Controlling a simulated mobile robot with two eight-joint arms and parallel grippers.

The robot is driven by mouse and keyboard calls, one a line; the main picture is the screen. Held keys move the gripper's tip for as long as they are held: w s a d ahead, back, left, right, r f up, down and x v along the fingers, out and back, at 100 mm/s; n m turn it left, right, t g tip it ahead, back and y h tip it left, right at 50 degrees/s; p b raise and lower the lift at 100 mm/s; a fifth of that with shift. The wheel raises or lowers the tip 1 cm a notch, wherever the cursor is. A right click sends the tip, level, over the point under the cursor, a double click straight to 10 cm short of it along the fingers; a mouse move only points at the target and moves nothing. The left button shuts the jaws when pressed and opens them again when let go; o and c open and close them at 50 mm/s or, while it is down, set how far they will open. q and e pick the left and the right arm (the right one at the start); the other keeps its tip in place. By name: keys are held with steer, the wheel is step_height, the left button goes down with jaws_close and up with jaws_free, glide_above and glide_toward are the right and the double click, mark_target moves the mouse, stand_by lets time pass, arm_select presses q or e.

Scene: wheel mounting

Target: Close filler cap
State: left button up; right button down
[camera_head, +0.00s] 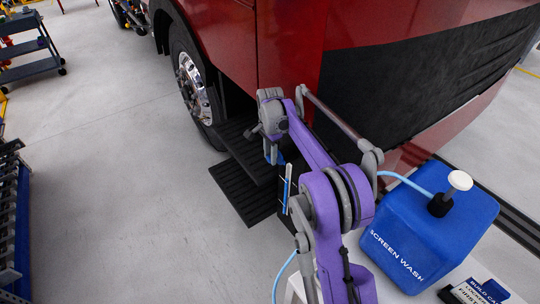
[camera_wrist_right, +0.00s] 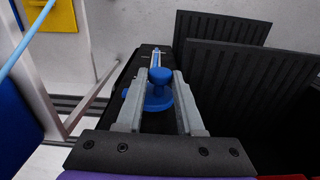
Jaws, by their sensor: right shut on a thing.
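The blue filler cap (camera_wrist_right: 158,98) shows in the right wrist view, with a round knob on a wider disc. It sits at a dark narrow surface beside the black steps. My right gripper (camera_wrist_right: 160,76) has one grey finger on each side of the cap and is shut on it. In the head view my purple right arm reaches to the truck's lower side and largely hides the gripper; a bit of blue (camera_head: 275,156) shows beside the arm. Whether the cap is seated cannot be told. My left gripper is in neither view.
The red truck (camera_head: 285,45) fills the upper middle, with a front wheel (camera_head: 193,88) and black steps (camera_head: 245,190). A blue screen wash container (camera_head: 425,225) with a pump and pale hose stands at right. Grey floor (camera_head: 110,190) is clear at left.

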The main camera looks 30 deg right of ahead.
steer(key=c, duration=0.5)
jaws_free()
steer(key=shift+c, duration=0.2)
step_height(320, 180, up, 11)
steer(key=shift+p, duration=0.4)
